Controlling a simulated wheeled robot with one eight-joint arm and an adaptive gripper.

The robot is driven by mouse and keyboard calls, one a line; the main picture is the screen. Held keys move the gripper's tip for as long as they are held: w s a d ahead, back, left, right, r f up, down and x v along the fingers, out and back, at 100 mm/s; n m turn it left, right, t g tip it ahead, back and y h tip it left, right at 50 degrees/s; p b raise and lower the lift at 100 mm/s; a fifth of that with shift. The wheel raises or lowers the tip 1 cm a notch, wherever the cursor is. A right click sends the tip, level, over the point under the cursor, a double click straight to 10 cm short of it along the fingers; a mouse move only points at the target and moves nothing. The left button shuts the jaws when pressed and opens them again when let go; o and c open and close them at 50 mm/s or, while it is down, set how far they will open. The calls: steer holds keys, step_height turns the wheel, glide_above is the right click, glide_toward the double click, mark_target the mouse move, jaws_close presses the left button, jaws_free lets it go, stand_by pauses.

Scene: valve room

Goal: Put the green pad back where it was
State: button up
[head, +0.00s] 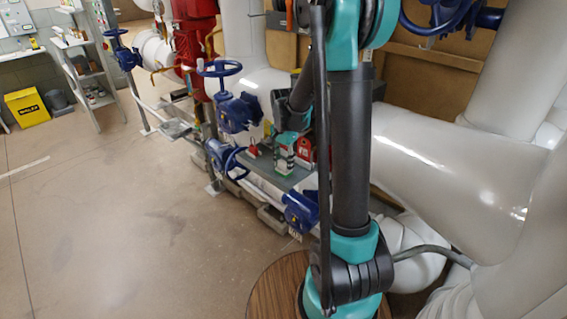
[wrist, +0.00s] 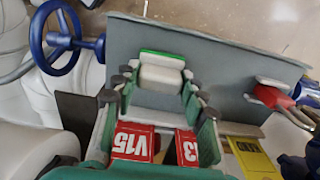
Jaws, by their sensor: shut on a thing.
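The green pad (wrist: 160,72) shows in the wrist view as a pale block with a green edge, between my fingertips. My gripper (wrist: 157,84) is shut on it, one finger on each side. The pad is over or on a grey shelf (wrist: 225,70); I cannot tell whether it touches. In the head view my gripper (head: 284,158) is low over the grey shelf, beside the blue valves.
Red tags, one marked V15 (wrist: 132,141), lie near my fingers. A red padlock (wrist: 272,97) and a yellow tag (wrist: 254,158) are to the right. A blue handwheel (wrist: 58,38) is at left. White pipes (head: 450,175) stand right of my arm; open floor (head: 110,220) lies left.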

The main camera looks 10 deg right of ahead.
mark_target(284, 162)
steer(key=o, duration=1)
steer(key=shift+r, duration=0.1)
step_height(284, 162, up, 12)
steer(key=s+d+f+n+t, duration=0.1)
steer(key=s+f+n, duration=0.2)
steer(key=s, duration=0.4)
steer(key=s+d+f+n+t, duration=0.1)
steer(key=s+f+n, duration=0.3)
steer(key=s, duration=0.3)
steer(key=s+d+f+n+t, duration=0.2)
steer(key=s+f+n, duration=0.1)
steer(key=s, duration=0.5)
steer(key=shift+f+n, duration=0.4)
steer(key=shift+f, duration=0.35)
